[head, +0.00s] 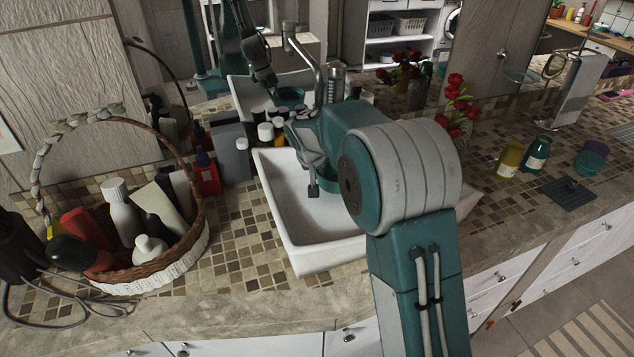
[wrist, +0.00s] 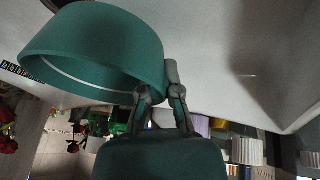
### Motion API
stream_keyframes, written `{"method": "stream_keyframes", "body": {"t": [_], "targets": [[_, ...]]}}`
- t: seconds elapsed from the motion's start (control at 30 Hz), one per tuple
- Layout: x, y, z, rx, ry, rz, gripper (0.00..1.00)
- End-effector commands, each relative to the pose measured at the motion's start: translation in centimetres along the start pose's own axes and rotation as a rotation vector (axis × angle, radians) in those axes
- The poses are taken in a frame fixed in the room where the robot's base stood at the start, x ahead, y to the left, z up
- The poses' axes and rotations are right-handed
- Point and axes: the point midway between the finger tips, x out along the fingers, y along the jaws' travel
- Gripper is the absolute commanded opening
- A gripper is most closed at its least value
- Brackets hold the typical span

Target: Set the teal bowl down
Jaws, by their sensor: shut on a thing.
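The teal bowl (wrist: 95,45) fills the upper left of the wrist view, with its edge between the fingers of my gripper (wrist: 172,85). In the head view, my gripper (head: 312,170) is over the white sink (head: 300,245), and the bowl (head: 328,187) shows only in part beside the fingers. My arm hides the rest of the bowl and the sink's right side. The gripper is shut on the bowl. I cannot tell how far the bowl is from the sink's bottom.
A faucet (head: 333,80) and several bottles (head: 265,133) stand behind the sink. A wicker basket (head: 150,262) of bottles is at left. Red flowers (head: 457,105), a yellow jar (head: 511,158) and a dark green jar (head: 537,153) stand at right. Tiled counter between them is clear.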

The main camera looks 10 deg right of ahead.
Motion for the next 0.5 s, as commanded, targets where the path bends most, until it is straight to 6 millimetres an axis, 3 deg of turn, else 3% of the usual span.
{"method": "stream_keyframes", "body": {"t": [0.23,0.5], "targets": [[3.0,-0.6,0.9,-0.001,-0.002,0.001,0.0],[3.3,-0.7,1.0,0.0,0.0,0.0,0.0]]}}
